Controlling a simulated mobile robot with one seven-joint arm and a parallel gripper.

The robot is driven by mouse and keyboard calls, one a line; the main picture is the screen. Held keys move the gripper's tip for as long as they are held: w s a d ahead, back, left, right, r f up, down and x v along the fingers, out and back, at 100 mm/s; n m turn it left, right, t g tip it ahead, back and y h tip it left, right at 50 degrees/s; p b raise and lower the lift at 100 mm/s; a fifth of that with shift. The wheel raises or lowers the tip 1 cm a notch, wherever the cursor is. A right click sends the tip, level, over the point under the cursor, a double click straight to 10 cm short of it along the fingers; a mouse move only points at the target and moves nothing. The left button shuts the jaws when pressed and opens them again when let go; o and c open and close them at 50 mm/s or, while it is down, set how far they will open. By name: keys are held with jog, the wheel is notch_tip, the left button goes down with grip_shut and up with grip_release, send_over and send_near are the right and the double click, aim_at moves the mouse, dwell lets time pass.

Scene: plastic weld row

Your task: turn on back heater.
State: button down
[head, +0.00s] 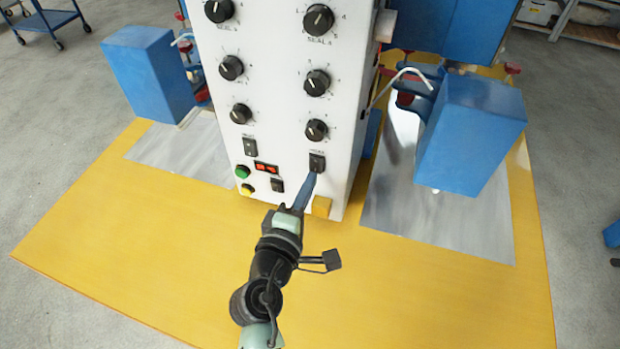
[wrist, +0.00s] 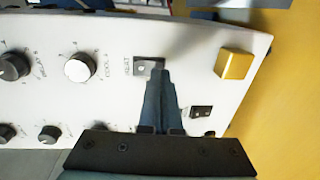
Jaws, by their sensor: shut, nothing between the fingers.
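A white control panel (head: 282,120) carries black rocker switches. The right rocker switch (head: 317,162) sits below the right column of knobs; it also shows in the wrist view (wrist: 149,66), beside a label that looks like it begins "HEAT". The rest of that label is too small to read. The left rocker switch (head: 250,147) sits at the same level, its label also unreadable. My gripper (head: 313,176) is shut and empty. Its blue fingertips (wrist: 159,73) are at the right switch, overlapping its edge; I cannot tell if they touch. Which way the switch is tipped is unclear.
A lower switch (head: 277,185), a green button (head: 242,171) and a yellow button (head: 247,189) are left of my gripper. A yellow block (head: 321,206) juts out at the panel's lower right. Blue boxes (head: 470,135) flank the panel. The yellow base (head: 430,300) is clear in front.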

jog(key=shift+w+d, duration=0.15)
jog(key=shift+w, duration=0.35)
jog(key=shift+f+b, duration=0.2)
jog(key=shift+b, duration=0.2)
jog(key=shift+w+r+b, duration=0.1)
jog(key=shift+w+b, duration=0.05)
jog(key=shift+b, duration=0.25)
